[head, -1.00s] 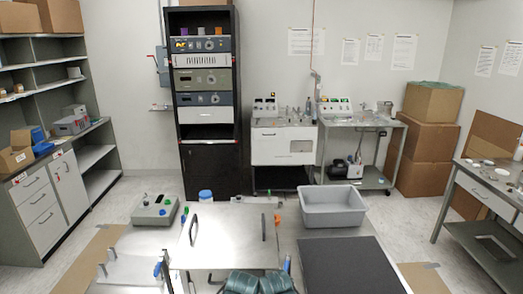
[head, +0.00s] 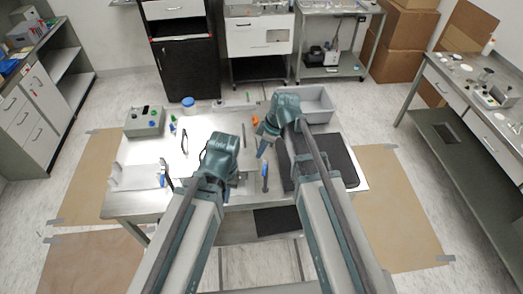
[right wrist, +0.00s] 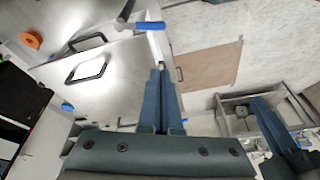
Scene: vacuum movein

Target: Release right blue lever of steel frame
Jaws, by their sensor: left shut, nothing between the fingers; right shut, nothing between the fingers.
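The steel frame (head: 208,128) is a flat, shiny plate with two black handles on the table. Its right blue lever (head: 265,170) stands near the front right edge. A blue lever (right wrist: 149,27) also shows in the right wrist view, just beyond my fingertips. My right gripper (head: 262,154) is close above and left of the right lever; its fingers (right wrist: 162,72) are together and empty, apart from the lever. Another blue lever (head: 164,170) is at the left. My left gripper (right wrist: 262,100) is shut, low at the right of the right wrist view; my arm hides its fingers in the head view.
A grey bin (head: 318,112) is at the back right, with a black mat (head: 338,150) before it. A control box (head: 143,121) with buttons and a blue-lidded jar (head: 188,104) stand at the back left. An orange part (head: 255,121) is behind my right gripper.

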